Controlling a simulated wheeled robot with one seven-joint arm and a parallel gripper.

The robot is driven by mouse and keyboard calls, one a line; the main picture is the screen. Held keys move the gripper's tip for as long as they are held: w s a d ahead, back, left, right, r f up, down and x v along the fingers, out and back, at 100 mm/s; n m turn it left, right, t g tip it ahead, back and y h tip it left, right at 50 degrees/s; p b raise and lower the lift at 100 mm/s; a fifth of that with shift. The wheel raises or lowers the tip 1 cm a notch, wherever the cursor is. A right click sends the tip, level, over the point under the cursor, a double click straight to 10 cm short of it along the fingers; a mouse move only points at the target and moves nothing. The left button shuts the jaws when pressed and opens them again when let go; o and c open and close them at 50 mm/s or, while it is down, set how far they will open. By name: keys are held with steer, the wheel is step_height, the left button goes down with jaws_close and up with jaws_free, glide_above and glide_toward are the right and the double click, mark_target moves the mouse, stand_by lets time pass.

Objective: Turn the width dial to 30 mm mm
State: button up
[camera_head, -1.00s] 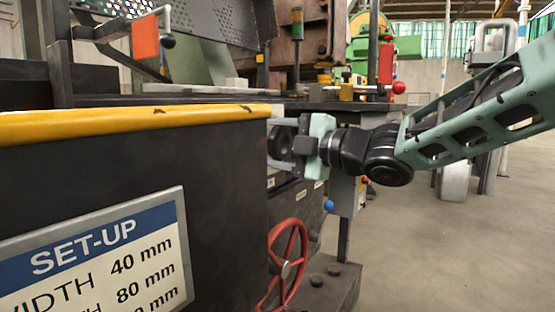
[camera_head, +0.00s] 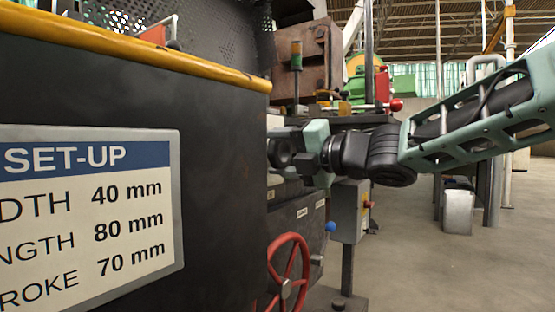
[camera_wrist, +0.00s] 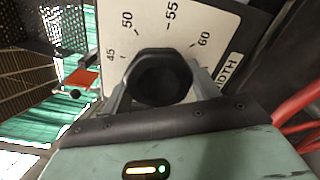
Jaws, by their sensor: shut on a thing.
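The width dial (camera_wrist: 160,78) is a black, many-sided knob in front of a pale scale plate (camera_wrist: 190,25) in the wrist view. The plate shows 45, 50, 55 and 60, and part of the word WIDTH at the right. My gripper (camera_wrist: 158,92) is shut on the knob, one finger on each side. I see no pointer mark on the knob, so its setting cannot be read. In the head view my gripper (camera_head: 288,150) reaches in from the right to the dial, beside the dark machine panel. The rest of the scale is hidden.
A SET-UP sign (camera_head: 85,215) on the dark panel (camera_head: 225,140) reads width 40 mm, length 80 mm, stroke 70 mm, partly cut off. A red handwheel (camera_head: 288,270) is below my gripper. A grey box (camera_head: 350,210) stands right of it. Open floor lies at right.

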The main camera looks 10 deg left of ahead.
steer(key=shift+f, duration=0.1)
stand_by(0.3)
steer(key=o, duration=1)
steer(key=shift+c, duration=0.2)
steer(key=p+v, duration=0.3)
steer(key=v, duration=1.4)
steer(key=shift+d, duration=0.2)
steer(key=shift+s, duration=0.1)
